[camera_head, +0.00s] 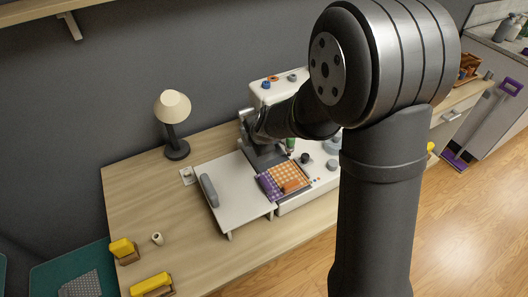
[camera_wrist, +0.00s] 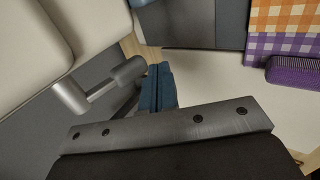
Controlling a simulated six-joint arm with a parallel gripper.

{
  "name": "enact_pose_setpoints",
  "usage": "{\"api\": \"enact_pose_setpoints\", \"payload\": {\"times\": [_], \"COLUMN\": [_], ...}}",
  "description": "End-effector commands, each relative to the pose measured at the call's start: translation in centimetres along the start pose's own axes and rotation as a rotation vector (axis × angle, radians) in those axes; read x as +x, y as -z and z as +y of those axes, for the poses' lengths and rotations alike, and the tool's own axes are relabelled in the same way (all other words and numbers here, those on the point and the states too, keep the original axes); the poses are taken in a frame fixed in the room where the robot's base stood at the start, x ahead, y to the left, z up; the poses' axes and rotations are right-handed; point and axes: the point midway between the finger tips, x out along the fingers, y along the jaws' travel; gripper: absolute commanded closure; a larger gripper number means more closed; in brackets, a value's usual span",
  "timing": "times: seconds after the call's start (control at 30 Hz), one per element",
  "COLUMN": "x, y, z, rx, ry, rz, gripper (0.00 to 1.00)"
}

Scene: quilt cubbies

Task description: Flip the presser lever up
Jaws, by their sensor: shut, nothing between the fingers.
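The white sewing machine (camera_head: 262,101) stands on the wooden table, largely hidden behind my arm in the head view. In the wrist view a grey metal lever (camera_wrist: 100,87) with thick rounded ends sticks out beside the machine's pale body (camera_wrist: 25,50); it looks like the presser lever. My gripper (camera_wrist: 161,84) has its blue fingers shut and empty. The fingers are just right of the lever's near end; whether they touch it I cannot tell. In the head view the fingertips and lever are hidden by my arm and wrist.
An orange and purple checked patchwork (camera_head: 285,180) lies on the machine bed. A lamp (camera_head: 173,120) stands behind left. Yellow-handled items (camera_head: 152,285) lie front left.

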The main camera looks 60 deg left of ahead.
Motion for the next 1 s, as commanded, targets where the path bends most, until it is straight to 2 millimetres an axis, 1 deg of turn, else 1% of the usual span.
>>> {"api": "enact_pose_setpoints", "payload": {"times": [0.03, 0.3, 0.53, 0.7, 1.0], "x": [-0.8, -4.9, -7.8, -9.1, -9.6], "y": [0.0, -0.1, 0.0, 0.0, 0.0], "z": [-0.5, -3.9, -6.4, -7.6, -8.0], "rx": [0.002, 0.002, 0.001, 0.001, 0.0], "ry": [-0.001, -0.005, -0.004, -0.003, -0.003], "rz": [-0.001, -0.002, -0.002, -0.001, 0.0], "gripper": [1.0, 1.0, 1.0, 1.0, 1.0]}}
